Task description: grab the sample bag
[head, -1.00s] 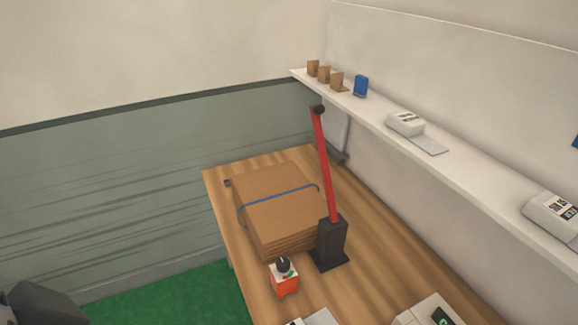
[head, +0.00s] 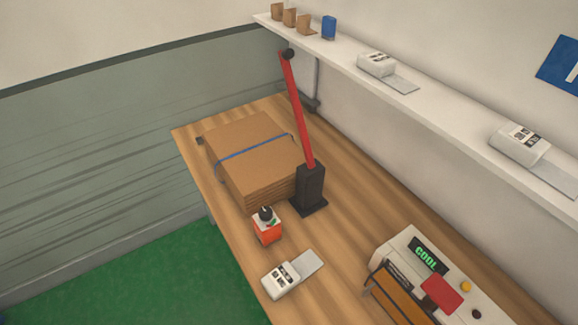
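I cannot tell for certain which thing is the sample bag. Small brown packets (head: 289,18) stand in a row at the far left end of the wall shelf. A blue item (head: 329,28) stands just right of them. White labelled items with flat grey ends also show: one on the table (head: 281,281), one on the shelf (head: 377,64) and another further right on the shelf (head: 519,143). Neither of my grippers is in view.
The wooden table (head: 345,245) bears a strapped cardboard stack (head: 248,140), a black stand with a tall red lever (head: 310,185), an orange box with a black knob (head: 266,227) and a machine reading "COOL" (head: 428,254). The white shelf (head: 450,105) runs above. Green floor lies at lower left.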

